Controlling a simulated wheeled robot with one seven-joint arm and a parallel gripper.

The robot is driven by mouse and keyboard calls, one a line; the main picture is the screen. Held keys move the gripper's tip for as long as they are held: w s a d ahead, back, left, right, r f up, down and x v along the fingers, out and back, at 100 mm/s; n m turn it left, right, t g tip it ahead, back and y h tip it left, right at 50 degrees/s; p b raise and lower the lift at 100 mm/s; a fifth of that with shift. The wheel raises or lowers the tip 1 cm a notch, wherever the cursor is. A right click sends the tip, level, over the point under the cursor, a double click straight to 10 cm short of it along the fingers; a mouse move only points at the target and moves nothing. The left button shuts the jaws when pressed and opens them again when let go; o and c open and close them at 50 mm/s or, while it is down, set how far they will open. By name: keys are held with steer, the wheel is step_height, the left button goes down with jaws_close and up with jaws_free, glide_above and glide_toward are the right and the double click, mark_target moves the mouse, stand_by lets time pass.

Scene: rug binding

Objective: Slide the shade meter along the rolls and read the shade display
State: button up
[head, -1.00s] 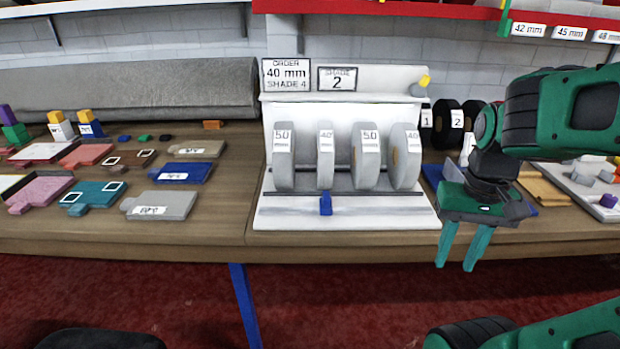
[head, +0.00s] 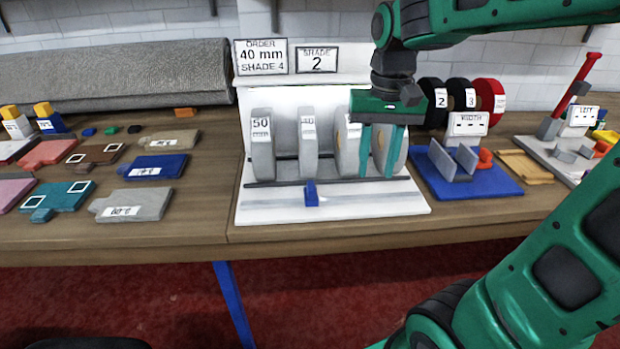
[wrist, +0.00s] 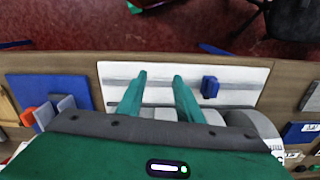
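The shade meter is a small blue slider (head: 311,193) on the pale rail at the front of the white rack (head: 330,207); it also shows in the wrist view (wrist: 210,87). Several grey rolls stand in the rack, such as the leftmost roll (head: 263,150) labelled 50. The shade display (head: 317,60) reads SHADE 2. The order card (head: 262,57) reads 40 mm, SHADE 4. My gripper (head: 377,176) is open and empty, pointing down in front of the right-hand rolls, right of the slider. It partly hides those rolls and their labels.
Right of the rack is a blue tray (head: 478,190) with grey upright plates and a WIDTH sign (head: 467,124). Black and red rolls stand behind it. Flat coloured tagged pieces lie at left, including a grey one (head: 133,205). The table's front strip is clear.

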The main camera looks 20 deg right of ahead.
step_height(320, 180, up, 3)
steer(key=n, duration=0.1)
glide_above(311, 184)
step_height(311, 184, down, 10)
steer(key=shift+f, duration=0.1)
jaws_close()
